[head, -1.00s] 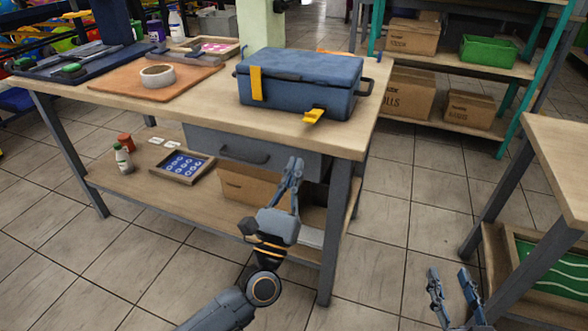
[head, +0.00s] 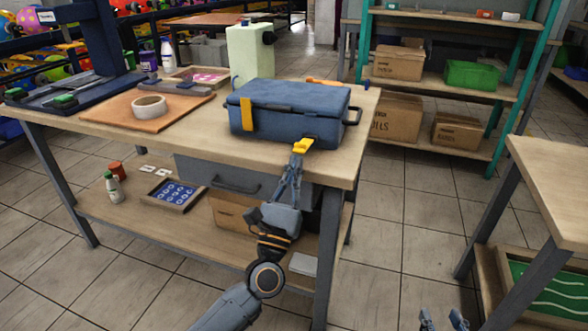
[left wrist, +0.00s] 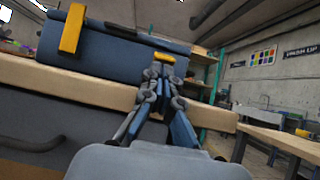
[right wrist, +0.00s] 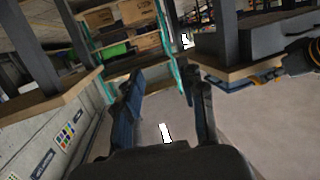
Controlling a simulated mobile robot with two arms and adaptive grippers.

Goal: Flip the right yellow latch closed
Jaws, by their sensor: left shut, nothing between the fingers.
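A blue toolbox (head: 290,108) with its lid down stands on the workbench. Its left yellow latch (head: 247,114) lies flat against the front, and it also shows in the left wrist view (left wrist: 72,28). The right yellow latch (head: 303,145) sticks outward from the front, seen near end-on in the left wrist view (left wrist: 164,57). My left gripper (head: 297,157) is shut and empty, with its fingertips just below the right latch; I cannot tell whether they touch it. My right gripper (head: 443,318) is open and empty, low at the bottom edge, away from the toolbox.
A tape roll (head: 149,106) lies on an orange-brown board at left. A second table (head: 555,180) stands at right, with open floor between.

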